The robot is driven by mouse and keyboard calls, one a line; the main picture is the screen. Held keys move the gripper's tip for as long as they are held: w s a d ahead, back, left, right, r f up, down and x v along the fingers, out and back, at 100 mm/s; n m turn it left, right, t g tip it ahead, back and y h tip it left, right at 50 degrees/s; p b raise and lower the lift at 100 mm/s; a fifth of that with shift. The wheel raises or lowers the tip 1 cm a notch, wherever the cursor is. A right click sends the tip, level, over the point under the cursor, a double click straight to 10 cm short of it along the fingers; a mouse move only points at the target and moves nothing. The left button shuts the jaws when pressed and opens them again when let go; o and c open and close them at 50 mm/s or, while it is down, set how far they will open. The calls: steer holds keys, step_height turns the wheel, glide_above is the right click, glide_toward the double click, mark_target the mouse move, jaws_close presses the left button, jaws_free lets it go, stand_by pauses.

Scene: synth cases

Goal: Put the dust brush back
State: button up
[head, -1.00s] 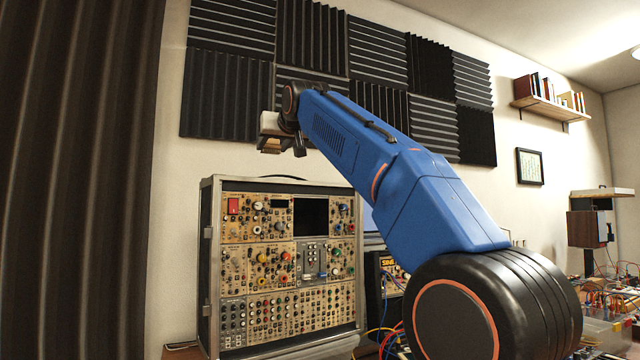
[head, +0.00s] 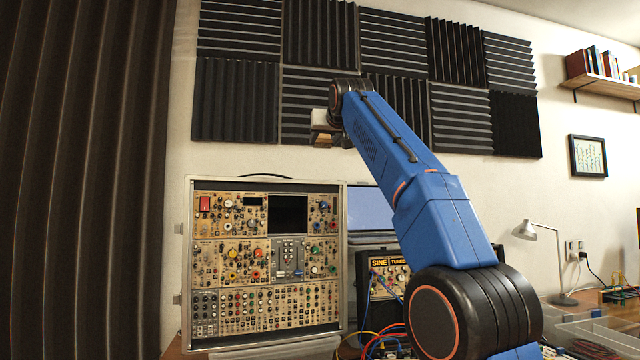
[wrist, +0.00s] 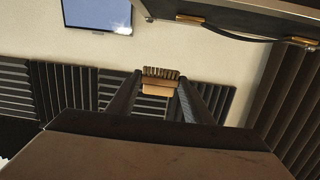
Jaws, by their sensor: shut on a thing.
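The dust brush (wrist: 157,88) shows in the wrist view as a small light-wood block with dark bristles, held between the two fingertips. My gripper (wrist: 158,84) is shut on it, with a dark finger on each side. In the head view my gripper (head: 323,138) is small and partly hidden by my blue arm, up in front of the wall's foam panels and above the synth case. The place where the brush belongs is not clear in these frames.
An upright synth case (head: 266,262) with knobs and jacks stands left of my arm. A screen (head: 370,208), a smaller SINE module (head: 388,280) and cables are behind and beside it. A desk lamp (head: 540,250) stands at right. A dark curtain (head: 80,180) hangs at left.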

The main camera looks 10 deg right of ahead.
mark_target(320, 141)
steer(key=shift+w+a+f, duration=0.1)
steer(key=shift+w+a, duration=0.15)
steer(key=shift+w, duration=0.5)
steer(key=shift+w+a, duration=0.25)
steer(key=shift+w, duration=0.45)
steer(key=shift+f, duration=0.15)
steer(key=shift+a+f, duration=0.15)
steer(key=shift+f, duration=4.75)
steer(key=o, duration=1.1)
steer(key=shift+f, duration=0.1)
steer(key=shift+s+r, duration=0.2)
steer(key=s, duration=0.3)
steer(key=s+r, duration=0.1)
steer(key=s, duration=0.7)
steer(key=shift+s+r, duration=0.2)
steer(key=shift+r, duration=0.15)
